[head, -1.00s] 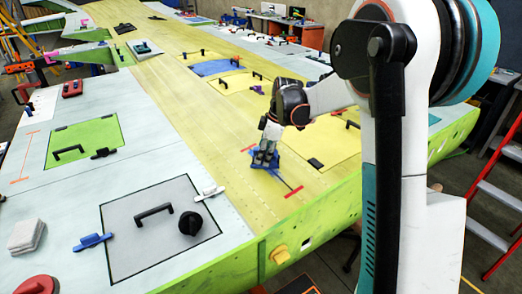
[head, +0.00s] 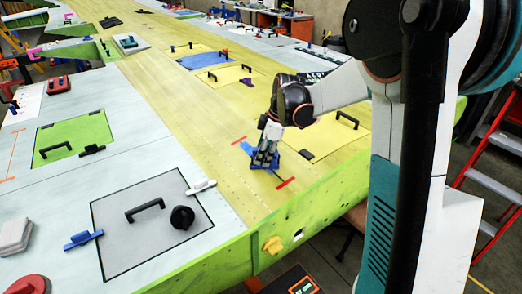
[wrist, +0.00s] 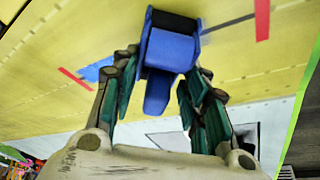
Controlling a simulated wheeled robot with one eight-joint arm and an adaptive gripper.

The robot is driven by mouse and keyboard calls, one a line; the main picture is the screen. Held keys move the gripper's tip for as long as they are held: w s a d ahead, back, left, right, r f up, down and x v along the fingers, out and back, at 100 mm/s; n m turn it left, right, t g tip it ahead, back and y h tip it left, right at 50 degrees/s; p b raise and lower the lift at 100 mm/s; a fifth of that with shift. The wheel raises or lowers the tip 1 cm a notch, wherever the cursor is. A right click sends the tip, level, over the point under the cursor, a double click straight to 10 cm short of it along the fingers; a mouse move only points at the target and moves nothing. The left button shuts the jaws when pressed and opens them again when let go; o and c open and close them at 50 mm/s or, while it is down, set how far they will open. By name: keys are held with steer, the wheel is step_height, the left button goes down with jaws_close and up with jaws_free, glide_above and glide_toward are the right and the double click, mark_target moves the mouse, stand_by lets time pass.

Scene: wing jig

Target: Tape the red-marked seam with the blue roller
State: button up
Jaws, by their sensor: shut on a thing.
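My gripper (head: 264,158) is shut on the blue roller (wrist: 170,52) and holds it low at the yellow wing skin, around the middle of the seam. The seam shows as a dark line (wrist: 228,24) that runs toward one red mark (head: 287,183). The other red mark (head: 238,140) lies at the far left end. A short blue strip (head: 247,148) lies on the skin between that far mark and the roller; it also shows in the wrist view (wrist: 97,70). The fingers hide part of the roller in the head view, and its contact with the skin is unclear.
A grey panel (head: 125,240) with a black handle (head: 145,208) and a round black knob (head: 182,217) lies to the left. A yellow hatch with a handle (head: 347,120) lies to the right. The wing's green edge (head: 340,205) is nearby.

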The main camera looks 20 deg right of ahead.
steer(key=shift+s+d, duration=0.3)
steer(key=shift+s, duration=1.15)
steer(key=shift+s+d, duration=0.25)
steer(key=shift+s, duration=1.2)
steer(key=shift+s+d, duration=0.3)
steer(key=shift+s, duration=1.15)
step_height(320, 180, up, 6)
steer(key=a+p, duration=0.1)
steer(key=p, duration=0.3)
steer(key=shift+r+p, duration=0.15)
steer(key=shift+p, duration=0.15)
steer(key=shift+s+a+r+p, duration=0.1)
steer(key=shift+a+r+p, duration=0.05)
steer(key=shift+r+p, duration=0.45)
steer(key=shift+a+r+p, duration=0.1)
steer(key=shift+r+p, duration=0.3)
steer(key=shift+r, duration=0.4)
